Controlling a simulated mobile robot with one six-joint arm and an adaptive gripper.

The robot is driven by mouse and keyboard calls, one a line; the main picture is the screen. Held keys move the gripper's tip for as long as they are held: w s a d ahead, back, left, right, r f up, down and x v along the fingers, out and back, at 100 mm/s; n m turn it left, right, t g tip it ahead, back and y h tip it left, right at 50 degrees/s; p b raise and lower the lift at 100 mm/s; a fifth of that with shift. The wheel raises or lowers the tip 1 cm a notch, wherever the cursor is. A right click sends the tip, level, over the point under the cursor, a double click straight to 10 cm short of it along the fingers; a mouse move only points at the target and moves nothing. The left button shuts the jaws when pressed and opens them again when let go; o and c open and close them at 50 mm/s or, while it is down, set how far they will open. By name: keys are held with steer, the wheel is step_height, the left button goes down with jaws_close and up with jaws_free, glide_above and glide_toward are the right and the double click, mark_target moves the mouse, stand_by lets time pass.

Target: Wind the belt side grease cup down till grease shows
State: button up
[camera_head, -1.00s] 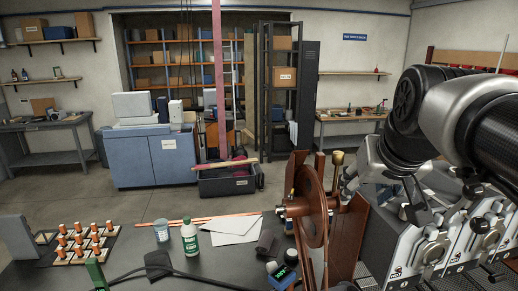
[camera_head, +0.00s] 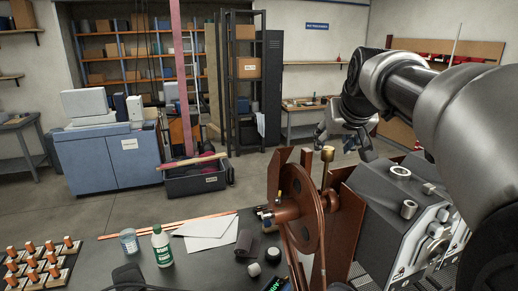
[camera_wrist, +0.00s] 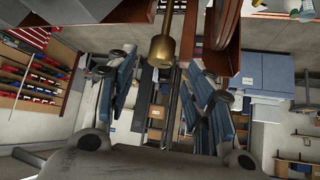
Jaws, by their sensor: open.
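A brass grease cup (camera_head: 327,155) stands upright on a thin stem at the top of the brown roaster housing, just right of the brown pulley wheel (camera_head: 301,207). In the wrist view the cup (camera_wrist: 162,48) hangs from the top of the picture, near the gap between the fingertips. My gripper (camera_head: 344,146) is open and empty, at about the cup's height in the head view and seemingly beyond it. Its two blue-padded fingers (camera_wrist: 158,78) spread wide in the wrist view. I see no contact with the cup. Whether grease shows is too small to tell.
Grey roaster units (camera_head: 400,215) stand right of the brown housing, below my arm. Brown upright plates (camera_head: 340,180) stand close beside the cup.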

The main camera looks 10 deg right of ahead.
mark_target(328, 149)
steer(key=shift+x, duration=2.75)
steer(key=shift+c, duration=0.5)
steer(key=c, duration=1)
steer(key=shift+a, duration=0.1)
